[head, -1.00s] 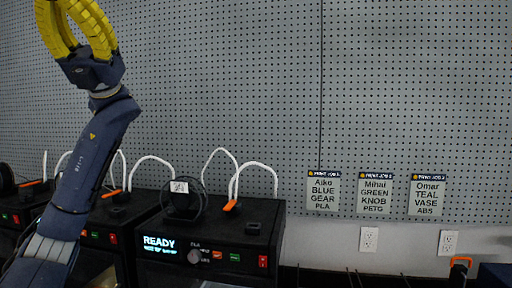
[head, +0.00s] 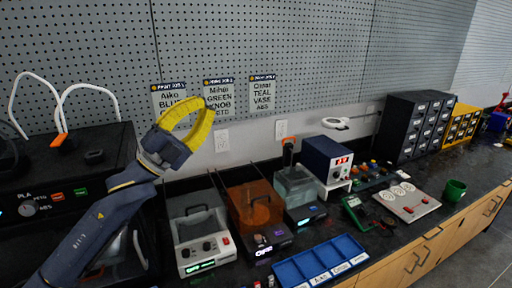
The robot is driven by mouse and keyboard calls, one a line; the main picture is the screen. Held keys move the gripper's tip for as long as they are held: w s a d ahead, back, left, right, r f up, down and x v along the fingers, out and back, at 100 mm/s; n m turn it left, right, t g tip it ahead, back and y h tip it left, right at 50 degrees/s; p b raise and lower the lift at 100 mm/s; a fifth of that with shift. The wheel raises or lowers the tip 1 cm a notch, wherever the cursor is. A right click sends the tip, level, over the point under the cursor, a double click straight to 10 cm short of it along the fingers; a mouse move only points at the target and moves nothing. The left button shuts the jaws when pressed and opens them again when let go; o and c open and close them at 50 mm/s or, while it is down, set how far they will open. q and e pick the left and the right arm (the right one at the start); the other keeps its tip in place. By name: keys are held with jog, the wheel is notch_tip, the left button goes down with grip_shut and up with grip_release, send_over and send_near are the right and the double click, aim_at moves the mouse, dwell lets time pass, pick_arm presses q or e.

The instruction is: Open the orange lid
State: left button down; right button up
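The orange lid (head: 254,203) is a see-through box-shaped cover in the head view. It sits down on a black base unit (head: 272,243) with a small lit display, and a darker round shape shows through it. My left gripper (head: 207,106), with yellow fingers, is raised up and to the left of the lid, in front of the pegboard and apart from the lid. Its fingers curve towards each other, nothing shows between them, and their opening is unclear from this angle. My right gripper is out of view.
Left of the lid stands a grey-lidded unit (head: 202,247); right of it a clear-lidded one (head: 298,188). A blue divided tray (head: 318,262) lies in front. A blue box (head: 327,158) and green mug (head: 454,190) are farther right. A black printer (head: 62,187) is left.

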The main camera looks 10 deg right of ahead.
pick_arm(q)
jog(key=s+d+f+n+t+y, duration=0.15)
jog(key=d+f+y, duration=0.3)
jog(key=f, duration=0.75)
jog(key=s+d+f+n+y, duration=0.1)
jog(key=d+f+n+y, duration=0.3)
jog(key=f, duration=0.8)
jog(key=s+d+f+n+t+y, duration=0.1)
jog(key=d+f+y, duration=0.4)
jog(key=f, duration=0.7)
jog(key=w+d+f, duration=0.2)
jog(key=w+d, duration=0.2)
jog(key=w, duration=0.8)
jog(key=shift+w+d, duration=0.15)
jog(key=shift+d, duration=0.05)
